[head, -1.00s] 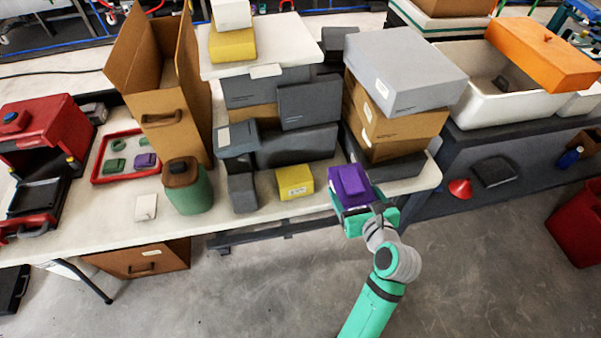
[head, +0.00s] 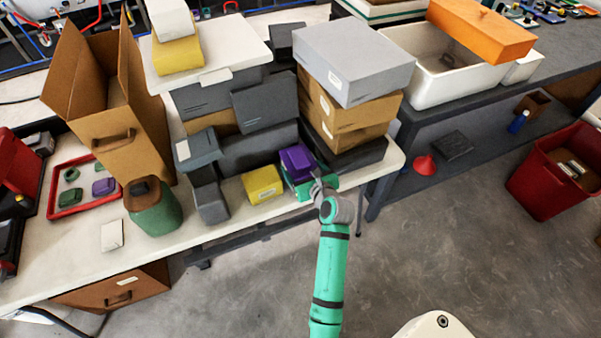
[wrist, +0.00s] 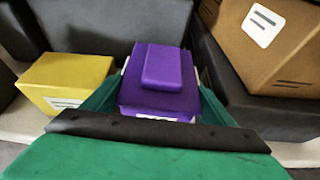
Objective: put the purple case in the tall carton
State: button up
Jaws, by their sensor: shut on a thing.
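The purple case (head: 297,161) is between the fingers of my gripper (head: 303,182), at the front edge of the white table. In the wrist view the purple case (wrist: 158,82) sits upright between the green fingers, with a raised block on its lid. My gripper (wrist: 157,108) is shut on it. I cannot tell whether the case touches the table.
A yellow box (head: 262,184), grey boxes (head: 210,200) and a green canister (head: 153,212) stand between my gripper and the carton. Stacked cartons (head: 345,108) rise behind right. A red tray (head: 70,208) lies left of the carton. The floor in front is clear.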

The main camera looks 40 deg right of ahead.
jog(key=shift+w+d+f, duration=0.1)
jog(key=shift+w+f, duration=0.25)
jog(key=shift+f, duration=1.55)
jog(key=shift+f, duration=0.1)
jog(key=o, duration=0.8)
jog(key=v, duration=1.2)
